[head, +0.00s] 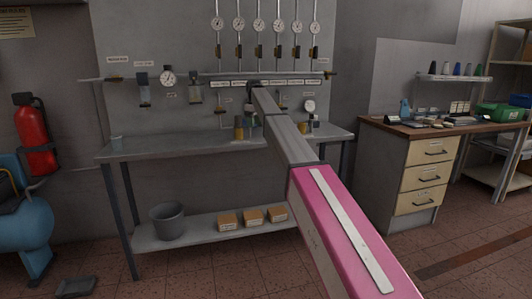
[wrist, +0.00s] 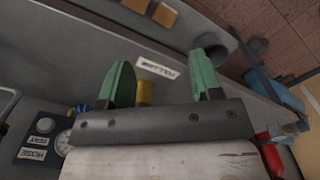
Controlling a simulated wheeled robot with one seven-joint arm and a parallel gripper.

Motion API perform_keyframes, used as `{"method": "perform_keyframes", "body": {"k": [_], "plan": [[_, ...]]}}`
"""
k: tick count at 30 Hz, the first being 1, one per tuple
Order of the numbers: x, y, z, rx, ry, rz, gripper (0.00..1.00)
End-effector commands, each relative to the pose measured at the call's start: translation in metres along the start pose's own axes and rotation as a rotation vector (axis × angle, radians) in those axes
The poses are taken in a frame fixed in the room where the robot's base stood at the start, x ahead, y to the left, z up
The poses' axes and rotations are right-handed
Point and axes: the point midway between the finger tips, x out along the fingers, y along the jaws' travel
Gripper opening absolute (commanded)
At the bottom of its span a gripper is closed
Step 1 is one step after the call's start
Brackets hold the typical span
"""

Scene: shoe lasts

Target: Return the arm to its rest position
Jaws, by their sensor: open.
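My arm (head: 292,140), with a pink cover on its near part, reaches out over the grey workbench (head: 170,146) toward the wall. My gripper (wrist: 160,80) shows in the wrist view as two green fingers spread wide apart. It is open, and nothing is clamped between the fingers. A yellow object (wrist: 146,92) shows beside the left finger, partly hidden by the gripper body; I cannot tell how far below it is. In the head view the gripper is mostly hidden behind the arm's far end.
Dial gauges (head: 168,78) and hanging rods line the wall behind the bench. Amber containers (head: 239,130) stand on the bench near the arm's end. A bucket (head: 168,221) and small boxes (head: 253,216) sit on the lower shelf. A drawer cabinet (head: 402,170) stands right.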

Motion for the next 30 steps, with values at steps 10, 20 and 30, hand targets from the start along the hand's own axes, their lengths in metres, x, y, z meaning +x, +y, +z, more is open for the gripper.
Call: {"method": "perform_keyframes", "body": {"k": [10,20,30], "plan": [[0.135,-0.031,0.104,0.191,-0.003,-0.002,0.59],[0.282,-0.096,0.249,0.468,-0.002,0.0,0.59],[0.385,-0.196,0.399,0.761,0.0,0.003,0.59]]}}
